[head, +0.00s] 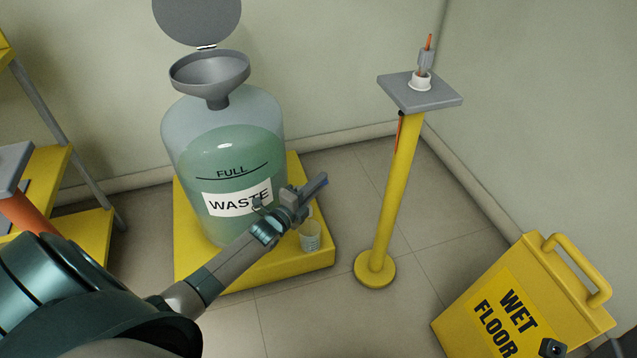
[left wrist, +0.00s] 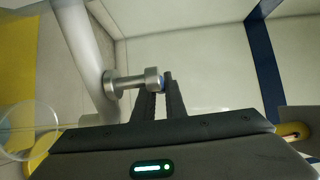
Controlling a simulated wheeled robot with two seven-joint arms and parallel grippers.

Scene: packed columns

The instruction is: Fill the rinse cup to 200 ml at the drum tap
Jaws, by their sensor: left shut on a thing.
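My left gripper (head: 308,192) reaches in beside the large carboy labelled WASTE. In the left wrist view, its fingers (left wrist: 161,98) close on the small blue end of a metal fitting that looks like the tap handle (left wrist: 132,82). In the head view, the arm and gripper hide most of the tap. The clear rinse cup (head: 310,236) appears upright below the gripper at the yellow base's right corner. The cup also shows at the left edge of the wrist view (left wrist: 28,130). Its level is not readable.
The carboy (head: 180,140) holds greenish liquid and carries a grey funnel (head: 210,72). It stands on a yellow base (head: 250,280). A yellow post (head: 395,190) bears a small grey shelf (head: 442,101). A yellow wet-floor sign (head: 470,295) stands at right. Floor between them is clear.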

